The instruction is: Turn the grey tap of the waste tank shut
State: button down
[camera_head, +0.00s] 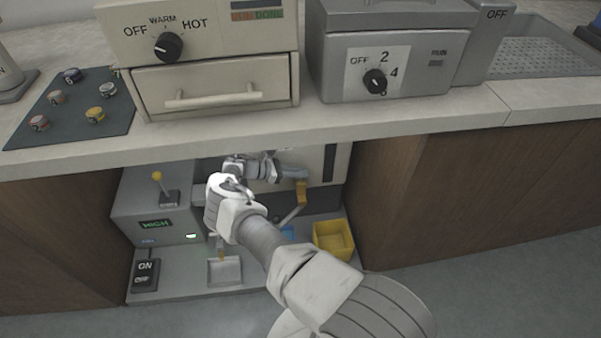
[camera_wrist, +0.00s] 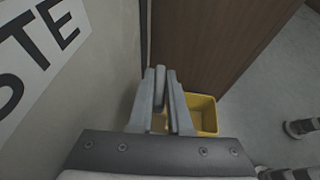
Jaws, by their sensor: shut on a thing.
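The waste tank (camera_head: 316,158) is the pale box under the counter in the head view. Its pale wall (camera_wrist: 105,105) with part of a "WASTE" label (camera_wrist: 35,40) fills the left of the wrist view. My gripper (camera_wrist: 163,82) is shut on a narrow grey piece (camera_wrist: 160,88) between its fingers, which I take to be the lever of the grey tap. The tap's body is mostly hidden by the fingers. In the head view my gripper (camera_head: 294,173) is in front of the tank, just above an ochre part (camera_head: 301,191). How far the tap is turned cannot be told.
A yellow bin (camera_head: 333,240) stands below on the grey base shelf, also in the wrist view (camera_wrist: 204,112). A brown cabinet panel (camera_head: 400,190) closes the right side. A grey unit with a yellow-knobbed lever (camera_head: 157,176) stands left. The counter edge (camera_head: 320,132) hangs above my arm.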

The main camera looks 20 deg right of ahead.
jog(key=shift+f, duration=0.1)
jog(key=c, duration=0.9)
grip_release()
jog(key=shift+v, duration=8.7)
